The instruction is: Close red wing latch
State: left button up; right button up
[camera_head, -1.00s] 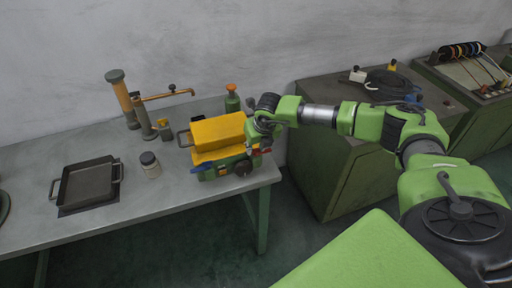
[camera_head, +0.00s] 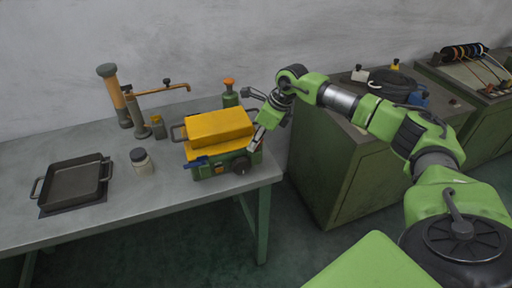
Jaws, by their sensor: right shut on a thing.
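The heading machine has a yellow lid (camera_head: 219,127) over a green body (camera_head: 217,170) and stands at the right end of the grey table. A blue wing latch (camera_head: 197,163) shows at its front left. My right gripper (camera_head: 254,145) reaches down to the machine's right side and is shut at the place of the red wing latch. The latch itself is hidden behind the fingers, so its exact angle cannot be told. A dark round knob (camera_head: 240,165) sits on the front, just below the gripper. My left gripper is out of view.
A dark tray (camera_head: 76,183), a small jar (camera_head: 141,160) and an orange-handled press (camera_head: 113,90) stand on the table (camera_head: 150,215) to the left. A green bottle (camera_head: 230,95) is behind the machine. A green cabinet (camera_head: 335,170) stands to the right.

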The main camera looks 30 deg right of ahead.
jog(key=n+b, duration=0.1)
jog(key=n, duration=0.1)
jog(key=n+g+y+b, duration=0.1)
jog(key=n, duration=0.1)
jog(key=shift+w+d+n+b, duration=0.1)
jog(key=shift+w+n+b, duration=0.1)
jog(key=shift+n+b, duration=0.15)
jog(key=shift+n+g+y+b, duration=0.4)
jog(key=shift+n+g+b, duration=0.4)
jog(key=shift+n, duration=1.15)
jog(key=shift+r, duration=0.1)
jog(key=o, duration=1.1)
jog(key=shift+d+r, duration=0.15)
jog(key=v, duration=1.1)
jog(key=shift+d+r, duration=0.1)
jog(key=shift+r, duration=0.2)
